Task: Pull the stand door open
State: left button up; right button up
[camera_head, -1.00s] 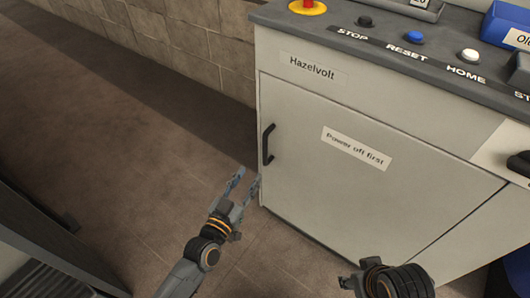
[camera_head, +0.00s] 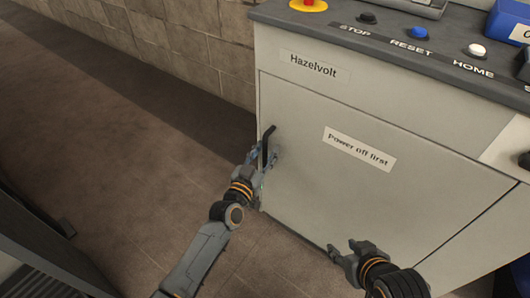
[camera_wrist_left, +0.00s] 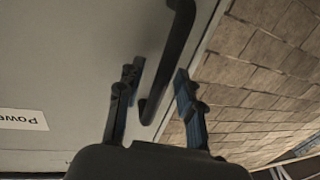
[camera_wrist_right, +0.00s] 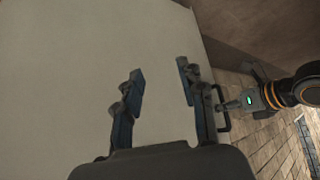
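The stand door (camera_head: 330,205) is a pale grey panel on the front of the stand (camera_head: 390,95). It looks closed and carries a "Power off first" label (camera_head: 359,150). Its black bar handle (camera_head: 266,142) is upright near the door's left edge. My left gripper (camera_head: 264,153) is open at the handle. In the left wrist view the handle (camera_wrist_left: 172,55) runs between the parted fingers, with a visible gap to the finger on the right. My right gripper (camera_head: 343,248) is open and empty in front of the lower door, and shows in the right wrist view (camera_wrist_right: 160,78).
The stand's top has a red emergency button (camera_head: 308,3), a blue button (camera_head: 418,33) and a white button (camera_head: 476,50). A blue bin (camera_head: 508,20) sits at its right. A block wall (camera_head: 180,40) is behind.

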pick_arm(q)
grip_shut()
